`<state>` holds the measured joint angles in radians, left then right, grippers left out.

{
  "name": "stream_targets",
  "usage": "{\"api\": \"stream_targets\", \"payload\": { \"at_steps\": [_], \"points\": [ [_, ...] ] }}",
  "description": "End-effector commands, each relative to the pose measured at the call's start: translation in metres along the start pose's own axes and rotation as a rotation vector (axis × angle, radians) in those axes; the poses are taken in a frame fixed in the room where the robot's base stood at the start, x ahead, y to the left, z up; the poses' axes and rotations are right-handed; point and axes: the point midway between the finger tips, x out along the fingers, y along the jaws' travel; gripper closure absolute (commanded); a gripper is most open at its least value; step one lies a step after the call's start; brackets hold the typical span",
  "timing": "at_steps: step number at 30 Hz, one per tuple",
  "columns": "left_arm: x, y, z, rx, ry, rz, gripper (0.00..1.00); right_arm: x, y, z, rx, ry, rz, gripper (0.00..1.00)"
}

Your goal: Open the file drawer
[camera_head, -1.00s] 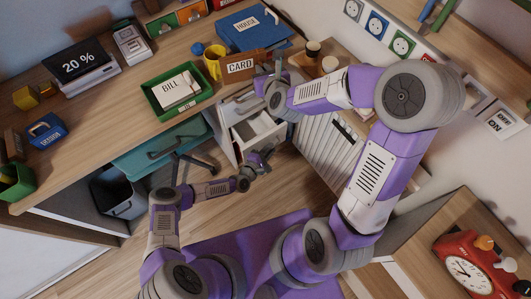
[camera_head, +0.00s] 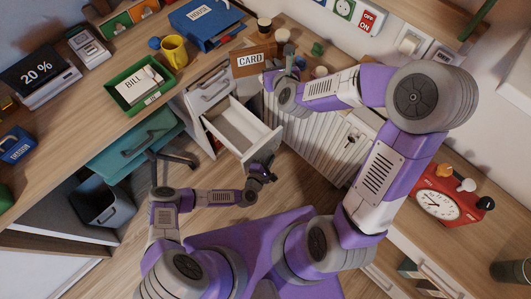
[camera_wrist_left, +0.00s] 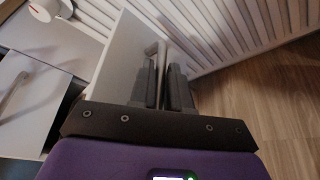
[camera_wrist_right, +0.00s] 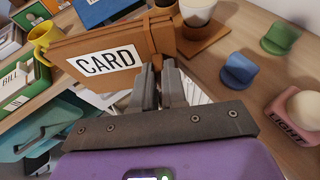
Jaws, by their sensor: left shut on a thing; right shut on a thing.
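The white drawer (camera_head: 240,132) under the desk is pulled well out, and its inside looks empty. My left gripper (camera_head: 266,168) is at the front of this drawer. In the left wrist view its fingers (camera_wrist_left: 165,85) are shut around the pale bar handle (camera_wrist_left: 157,52) on the drawer's front panel (camera_wrist_left: 125,55). My right gripper (camera_head: 277,72) is above the desk, beside the brown CARD box (camera_head: 254,70). In the right wrist view its fingers (camera_wrist_right: 160,85) are shut on the right end of that box (camera_wrist_right: 100,55).
A closed drawer (camera_head: 208,90) with a bar handle is above the open one. A white radiator (camera_head: 325,130) is close on the right. The desk holds a green BILL tray (camera_head: 140,88) and yellow mug (camera_head: 174,50).

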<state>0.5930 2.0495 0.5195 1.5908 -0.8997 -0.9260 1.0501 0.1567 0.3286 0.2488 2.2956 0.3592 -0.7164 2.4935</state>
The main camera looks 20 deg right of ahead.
Motion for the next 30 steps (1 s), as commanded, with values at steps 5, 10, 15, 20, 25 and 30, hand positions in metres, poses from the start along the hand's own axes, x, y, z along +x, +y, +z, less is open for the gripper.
{"api": "stream_targets", "payload": {
  "at_steps": [5, 10, 15, 20, 25, 30],
  "points": [
    [-0.001, -0.002, 0.002, 0.0, 0.0, -0.003, 1.0, 0.0, -0.001, 0.0, 0.0, -0.001, -0.002, 1.0],
    [-0.001, -0.002, 0.002, 0.0, 0.0, -0.003, 1.0, 0.0, -0.001, 0.0, 0.0, -0.001, -0.002, 1.0],
    [-0.001, -0.002, 0.002, 0.0, -0.001, -0.003, 0.62, 0.0, -0.001, 0.0, 0.0, -0.001, -0.001, 1.0],
    [-0.001, -0.001, 0.002, 0.0, 0.0, -0.002, 0.62, 0.0, -0.001, 0.0, 0.0, -0.001, -0.001, 1.0],
    [-0.004, -0.001, 0.001, 0.0, 0.0, -0.002, 0.62, -0.001, -0.001, 0.002, 0.0, -0.001, -0.001, 1.0],
    [-0.026, 0.001, 0.002, -0.001, 0.002, -0.003, 0.62, -0.004, -0.001, 0.009, 0.0, -0.001, -0.001, 1.0]
  ]
}}
